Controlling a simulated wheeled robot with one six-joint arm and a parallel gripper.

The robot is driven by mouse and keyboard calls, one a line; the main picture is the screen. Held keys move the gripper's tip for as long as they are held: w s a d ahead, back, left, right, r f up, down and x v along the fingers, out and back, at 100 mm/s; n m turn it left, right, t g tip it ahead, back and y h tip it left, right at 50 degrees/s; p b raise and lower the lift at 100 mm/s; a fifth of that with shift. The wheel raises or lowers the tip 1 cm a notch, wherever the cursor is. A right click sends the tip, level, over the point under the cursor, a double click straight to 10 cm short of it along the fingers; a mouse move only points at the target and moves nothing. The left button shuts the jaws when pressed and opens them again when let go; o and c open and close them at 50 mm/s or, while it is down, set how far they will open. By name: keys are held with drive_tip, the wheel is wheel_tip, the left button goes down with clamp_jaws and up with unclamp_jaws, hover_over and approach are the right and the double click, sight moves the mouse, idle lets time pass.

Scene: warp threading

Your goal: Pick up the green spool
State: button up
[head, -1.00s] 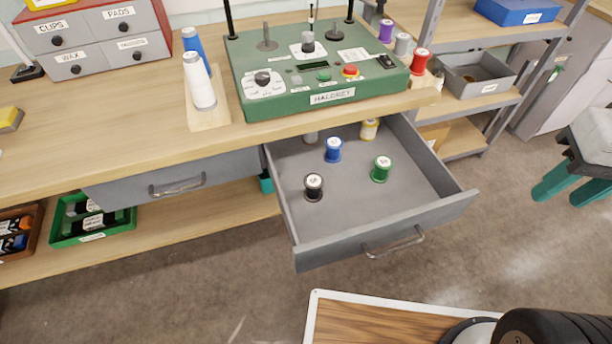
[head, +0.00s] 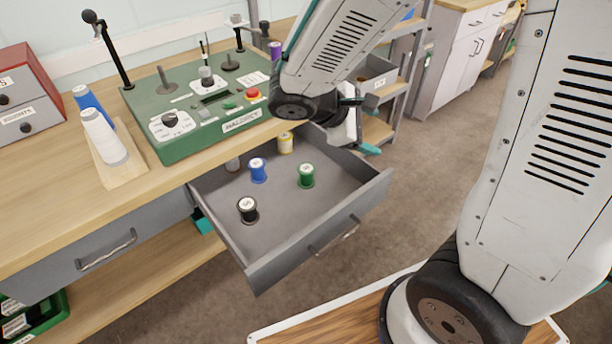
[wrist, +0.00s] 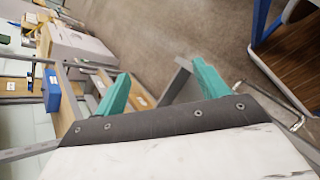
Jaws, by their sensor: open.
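The green spool (head: 306,176) stands upright in the open grey drawer (head: 262,270), toward its right side. A blue spool (head: 258,170) is to its left, a black spool (head: 248,209) is nearer the drawer front, and a yellow spool (head: 285,143) is farther back. My gripper (head: 358,125) is above the back right of the drawer, up and to the right of the green spool and apart from it. Its teal fingers are spread and empty in the wrist view (wrist: 163,86). The green spool cannot be made out in the wrist view.
The wooden bench top (head: 60,215) overhangs the drawer's back. A grey shelf unit (head: 391,100) is beyond my gripper. Open floor (head: 425,180) lies right of the drawer.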

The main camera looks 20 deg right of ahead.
drive_tip(key=w+a+f+n+t+h, duration=0.2)
drive_tip(key=w+a+f+n+t, duration=0.25)
drive_tip(key=w+f+n, duration=0.4)
drive_tip(key=n+t+y, duration=0.2)
drive_tip(key=n+t, duration=0.3)
drive_tip(key=n, duration=0.2)
approach(306, 169)
drive_tip(key=shift+g, duration=0.25)
drive_tip(key=w+d, duration=0.3)
drive_tip(key=shift+d+f, duration=0.15)
drive_tip(key=shift+d, duration=0.05)
drive_tip(key=shift+w+f+y, duration=0.15)
drive_tip(key=shift+f+y, duration=0.15)
drive_tip(key=shift+f, duration=0.05)
drive_tip(key=x, duration=0.7)
drive_tip(key=shift+d+f, duration=0.1)
drive_tip(key=shift+f, duration=0.05)
drive_tip(key=c, duration=1.1)
